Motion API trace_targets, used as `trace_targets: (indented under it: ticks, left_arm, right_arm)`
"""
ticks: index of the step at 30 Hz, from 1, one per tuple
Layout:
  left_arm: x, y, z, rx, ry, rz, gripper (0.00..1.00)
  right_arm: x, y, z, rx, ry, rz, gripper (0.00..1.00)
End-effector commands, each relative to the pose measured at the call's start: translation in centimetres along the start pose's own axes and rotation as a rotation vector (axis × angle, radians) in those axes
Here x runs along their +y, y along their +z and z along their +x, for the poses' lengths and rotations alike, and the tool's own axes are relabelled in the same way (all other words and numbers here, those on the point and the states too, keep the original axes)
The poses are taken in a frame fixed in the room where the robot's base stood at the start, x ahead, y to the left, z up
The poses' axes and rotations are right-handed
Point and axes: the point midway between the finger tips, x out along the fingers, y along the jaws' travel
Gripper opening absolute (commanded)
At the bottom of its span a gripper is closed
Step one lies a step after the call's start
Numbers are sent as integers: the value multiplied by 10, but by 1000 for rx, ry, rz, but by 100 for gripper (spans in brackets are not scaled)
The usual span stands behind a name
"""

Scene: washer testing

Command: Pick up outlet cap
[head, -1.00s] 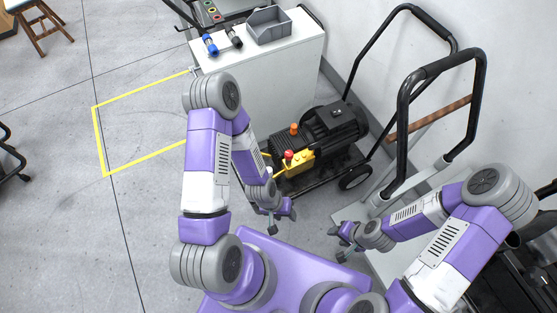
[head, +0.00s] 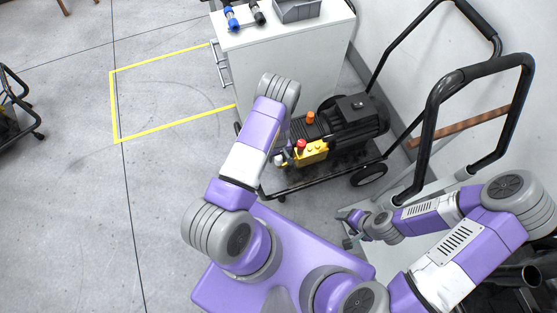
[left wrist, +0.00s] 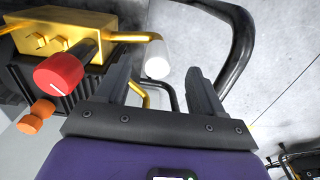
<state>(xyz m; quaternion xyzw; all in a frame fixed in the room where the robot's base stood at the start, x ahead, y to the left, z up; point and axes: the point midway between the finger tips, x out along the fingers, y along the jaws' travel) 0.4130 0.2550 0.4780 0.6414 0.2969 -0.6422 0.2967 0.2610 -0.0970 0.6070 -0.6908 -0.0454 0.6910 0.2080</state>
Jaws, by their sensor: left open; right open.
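The outlet cap (left wrist: 157,59) appears to be the white cylinder at the end of a yellow pipe in the left wrist view. My left gripper (left wrist: 158,74) is open, with one finger on each side of the cap in that picture. I cannot tell whether the cap is fully between the fingers or just beyond them. In the head view my left gripper is mostly hidden behind my left arm, beside the pump (head: 350,122). My right gripper (head: 345,228) is open and empty, low and to the right of the pump.
A red knob (left wrist: 59,72) and an orange knob (left wrist: 36,117) sit beside the yellow block (left wrist: 62,32). The pump stands on a black cart. A white cabinet (head: 290,60) stands behind it, and a black-handled trolley (head: 432,120) is at the right.

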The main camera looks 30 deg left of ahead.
Motion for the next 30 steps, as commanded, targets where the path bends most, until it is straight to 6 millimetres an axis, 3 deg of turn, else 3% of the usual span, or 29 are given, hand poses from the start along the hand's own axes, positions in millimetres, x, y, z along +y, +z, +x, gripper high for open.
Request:
trace_targets:
  ticks: [9, 19, 30]
  left_arm:
    - [2, -6, 47, 1, 0, 2, 68]
    - [3, -6, 52, 2, 2, 2, 68]
    - [3, -6, 52, 1, 2, 3, 13]
  right_arm:
    - [8, -1, 21, 0, 0, 0, 65]
    - [8, -1, 22, 0, 0, 0, 65]
    - [8, -1, 22, 0, 0, 0, 65]
